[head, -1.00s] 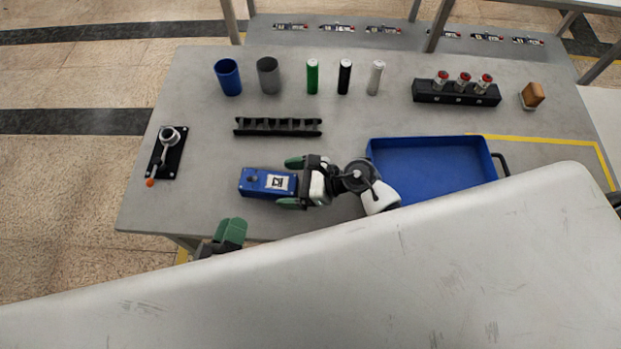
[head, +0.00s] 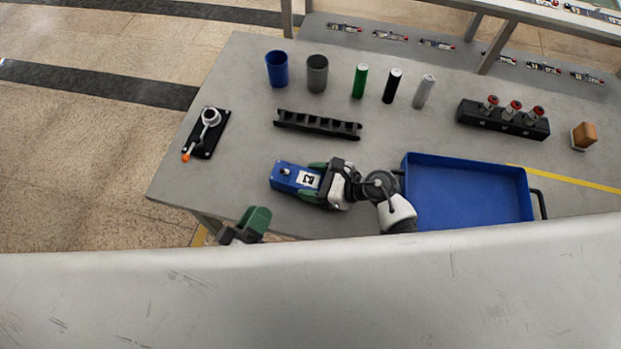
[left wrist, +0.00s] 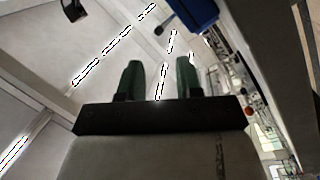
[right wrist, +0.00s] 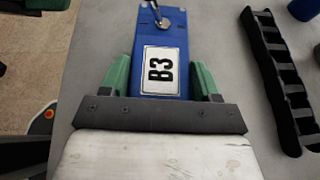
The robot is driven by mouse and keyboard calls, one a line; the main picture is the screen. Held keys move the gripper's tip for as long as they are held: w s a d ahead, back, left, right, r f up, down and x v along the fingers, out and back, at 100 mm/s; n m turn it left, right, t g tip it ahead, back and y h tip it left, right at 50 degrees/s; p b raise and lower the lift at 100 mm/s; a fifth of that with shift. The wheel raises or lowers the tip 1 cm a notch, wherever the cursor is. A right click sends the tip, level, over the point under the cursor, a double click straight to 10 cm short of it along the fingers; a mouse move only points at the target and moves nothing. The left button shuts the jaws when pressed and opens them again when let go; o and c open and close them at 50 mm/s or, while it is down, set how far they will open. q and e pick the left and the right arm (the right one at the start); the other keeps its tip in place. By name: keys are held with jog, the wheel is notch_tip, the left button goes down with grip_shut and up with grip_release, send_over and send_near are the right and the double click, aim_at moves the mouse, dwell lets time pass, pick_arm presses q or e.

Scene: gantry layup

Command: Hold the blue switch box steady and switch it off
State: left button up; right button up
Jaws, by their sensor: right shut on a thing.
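The blue switch box (head: 283,180) lies near the front of the grey table. It has a white B3 label (right wrist: 160,70) and a small metal toggle (right wrist: 160,17) at its far end. My right gripper (head: 315,182) is shut on the box, one green finger on each side of the label end. In the right wrist view both fingers touch the sides. My left gripper (head: 258,222) is at the table's front edge, left of and nearer than the box. Its fingers are apart and empty in the left wrist view (left wrist: 160,78), where a blue body shows at the top right.
A black-based lever fixture (head: 206,135) stands at the left. A black slotted rack (head: 318,124) lies behind the box. Cups and cylinders stand further back. A blue tray (head: 470,195) is to the right. A pale surface (head: 330,290) covers the foreground.

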pick_arm(q)
jog(key=shift+w+d+r+m+h, duration=0.1)
jog(key=shift+w+r+m+h, duration=0.05)
jog(key=shift+r+m+h, duration=0.15)
jog(key=shift+c, duration=1.1)
jog(key=w+d+r+m+h, duration=0.1)
jog(key=r+m+h, duration=0.1)
jog(key=m, duration=0.2)
jog(key=d+r+m+h, duration=0.1)
jog(key=r+m+h, duration=0.1)
jog(key=r+m, duration=0.1)
jog(key=w+d+r+m+g+h, duration=0.1)
jog(key=d+r+m+h, duration=0.1)
jog(key=m, duration=0.3)
jog(key=shift+w+r+h, duration=0.3)
jog(key=shift+w+r, duration=0.05)
jog(key=shift+r, duration=0.3)
grip_shut()
jog(key=a+f+m+g, duration=0.3)
jog(key=a+m+g, duration=0.1)
jog(key=m, duration=0.5)
jog(key=a+f+m+g+h, duration=0.1)
jog(key=a+f+m+g, duration=0.2)
jog(key=m, duration=0.6)
jog(key=a+f+m+g+h, duration=0.1)
jog(key=a+f+m+g, duration=0.3)
jog(key=m, duration=0.5)
jog(key=shift+s+a+f+g, duration=0.15)
jog(key=shift+a+g, duration=0.15)
jog(key=shift+a, duration=0.95)
